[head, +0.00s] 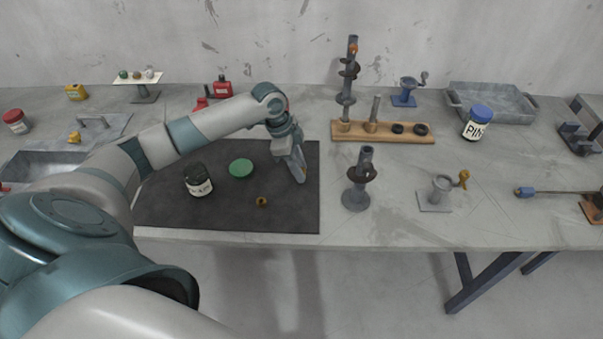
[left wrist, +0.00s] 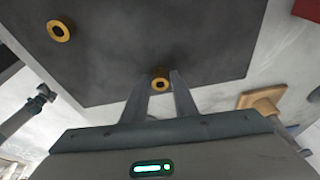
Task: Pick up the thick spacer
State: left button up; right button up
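Two small brass-coloured rings are in view, and I cannot tell by thickness which is the thick spacer. One ring (head: 262,202) lies on the dark mat (head: 225,220), apart from my grippers; it also shows at the upper left of the left wrist view (left wrist: 60,31). The other ring (left wrist: 161,84) is between the fingertips of my left gripper (left wrist: 160,80). In the head view my left gripper (head: 300,178) points down near the mat's right edge, with some of that ring showing beside a finger. Whether the fingers press on it is unclear. My right gripper is not in view.
A wooden rack (head: 385,137) with an auger stands behind. The mat's front right is clear.

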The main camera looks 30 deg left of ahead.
pick_arm(q)
grip_shut()
jog(key=shift+r, duration=0.15)
jog(key=shift+w+r+b, duration=0.1)
jog(key=shift+r+b, duration=0.35)
jog(key=shift+r, duration=0.15)
notch_tip(320, 180, up, 3)
jog(key=shift+f+b, duration=0.2)
jog(key=shift+b, duration=0.4)
jog(key=s+d+r+b, duration=0.2)
jog(key=s+d+r, duration=0.2)
jog(key=d+r, duration=0.3)
jog(key=d, duration=0.4)
